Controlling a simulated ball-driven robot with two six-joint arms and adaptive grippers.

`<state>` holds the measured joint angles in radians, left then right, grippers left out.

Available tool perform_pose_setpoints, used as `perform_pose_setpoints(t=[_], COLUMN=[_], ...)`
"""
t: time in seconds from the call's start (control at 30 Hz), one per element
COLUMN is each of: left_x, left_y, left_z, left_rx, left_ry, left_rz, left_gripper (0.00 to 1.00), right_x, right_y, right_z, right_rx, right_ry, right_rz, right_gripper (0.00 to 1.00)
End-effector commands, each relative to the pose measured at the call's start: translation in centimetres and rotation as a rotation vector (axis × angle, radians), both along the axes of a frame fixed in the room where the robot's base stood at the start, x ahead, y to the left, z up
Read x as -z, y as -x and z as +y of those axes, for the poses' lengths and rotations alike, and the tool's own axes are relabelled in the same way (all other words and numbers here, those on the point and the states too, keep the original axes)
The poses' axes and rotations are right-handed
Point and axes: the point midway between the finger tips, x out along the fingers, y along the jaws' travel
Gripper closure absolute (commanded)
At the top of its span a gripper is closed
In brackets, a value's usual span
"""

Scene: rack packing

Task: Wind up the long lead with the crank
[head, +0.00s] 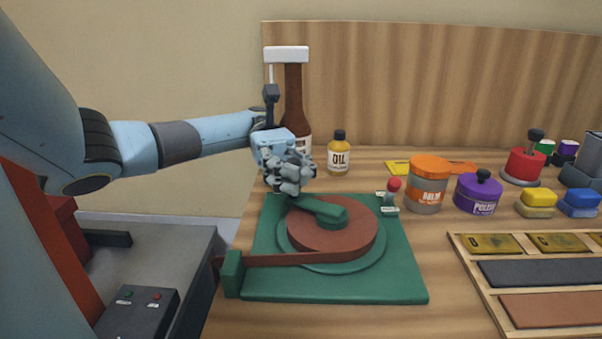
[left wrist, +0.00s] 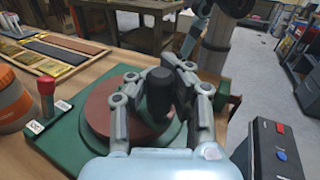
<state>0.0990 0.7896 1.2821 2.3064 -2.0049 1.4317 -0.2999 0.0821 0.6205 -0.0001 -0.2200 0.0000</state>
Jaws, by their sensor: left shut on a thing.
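A green winder base (head: 400,285) lies on the bench with a brown coil of lead (head: 350,240) on its round reel. The lead (head: 290,259) runs flat and straight to the left, past a green block (head: 232,273) at the base's front left corner. A green crank arm (head: 322,208) reaches from the reel's hub toward the back left. My left gripper (head: 290,182) is over its outer end. In the left wrist view, my left gripper (left wrist: 160,98) has its fingers closed around the crank's dark upright handle (left wrist: 160,84). My right gripper does not show.
A red-knobbed lever (head: 393,187) stands at the base's back right. An oil bottle (head: 339,158), a tall brown bottle (head: 293,100), an orange-lidded jar (head: 428,184) and a purple pot (head: 477,195) stand behind. A wooden tray (head: 478,287) lies right. A grey unit (head: 165,265) is left.

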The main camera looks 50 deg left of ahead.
Motion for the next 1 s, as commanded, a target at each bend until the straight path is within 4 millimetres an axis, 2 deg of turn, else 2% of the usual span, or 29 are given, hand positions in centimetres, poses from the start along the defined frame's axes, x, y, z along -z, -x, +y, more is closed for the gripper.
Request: perform_pose_setpoints(t=[0.03, 0.07, 0.1, 0.37, 0.7, 0.77, 1.0], left_x=[0.1, 0.1, 0.1, 0.0, -0.6, -1.4, -6.3], left_y=[0.3, 0.3, 0.3, 0.2, 0.1, 0.2, 0.2], left_z=[0.4, 0.4, 0.4, 0.2, 0.2, 0.2, 0.2], left_rx=[0.007, 0.008, 0.008, 0.006, 0.005, 0.005, 0.007], left_ry=[-0.008, -0.008, -0.007, -0.003, -0.002, -0.004, -0.007], left_rz=[0.007, 0.007, 0.008, 0.004, 0.001, 0.0, 0.002], left_gripper=[1.0, 0.91, 0.86, 0.53, 0.53, 0.53, 0.53], right_x=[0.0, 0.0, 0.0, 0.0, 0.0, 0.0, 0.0], right_y=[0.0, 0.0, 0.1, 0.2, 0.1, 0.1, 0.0], right_z=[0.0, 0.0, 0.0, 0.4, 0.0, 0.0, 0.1], right_rx=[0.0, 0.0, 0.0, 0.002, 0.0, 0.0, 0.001], right_ry=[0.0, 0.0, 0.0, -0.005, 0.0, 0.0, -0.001], right_rz=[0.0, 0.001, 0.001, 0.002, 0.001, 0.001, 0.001], right_gripper=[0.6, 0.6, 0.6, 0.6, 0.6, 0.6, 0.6])
